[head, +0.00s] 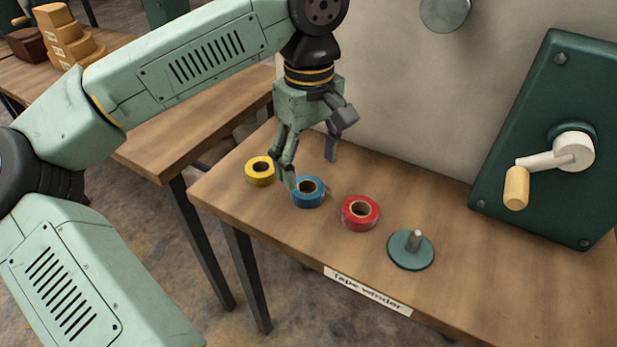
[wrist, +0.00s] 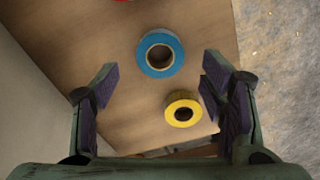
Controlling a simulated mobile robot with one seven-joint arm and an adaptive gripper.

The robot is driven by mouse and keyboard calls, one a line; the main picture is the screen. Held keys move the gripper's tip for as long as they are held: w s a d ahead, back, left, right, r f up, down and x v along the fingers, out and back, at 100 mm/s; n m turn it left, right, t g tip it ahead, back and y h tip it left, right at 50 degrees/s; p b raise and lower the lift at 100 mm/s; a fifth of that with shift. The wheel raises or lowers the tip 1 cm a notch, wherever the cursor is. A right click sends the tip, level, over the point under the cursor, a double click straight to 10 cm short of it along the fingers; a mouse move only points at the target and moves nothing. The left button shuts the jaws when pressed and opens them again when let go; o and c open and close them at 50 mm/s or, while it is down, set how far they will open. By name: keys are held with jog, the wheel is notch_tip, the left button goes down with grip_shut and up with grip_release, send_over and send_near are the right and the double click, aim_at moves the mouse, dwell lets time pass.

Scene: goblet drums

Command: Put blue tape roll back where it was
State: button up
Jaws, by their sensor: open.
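The blue tape roll (head: 309,193) lies flat on the wooden table between the yellow tape roll (head: 260,171) and the red tape roll (head: 360,213). My gripper (head: 312,172) is open and empty above the table, near the blue roll; one finger overlaps the blue roll's left edge in the head view. In the wrist view my open fingers (wrist: 160,95) stand apart, with the blue roll (wrist: 160,53) beyond them, above the middle. The yellow roll (wrist: 183,109) shows nearer the right finger. A sliver of the red roll (wrist: 122,1) shows at the top edge.
A green round base with an upright metal peg (head: 411,250) stands right of the red roll. A label reading "tape winder" (head: 367,291) is on the table's front edge. A green panel with a crank (head: 555,160) stands at the right. A second table (head: 200,115) is at the left.

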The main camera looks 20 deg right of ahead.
notch_tip(320, 180, up, 6)
jog(key=shift+r, duration=0.25)
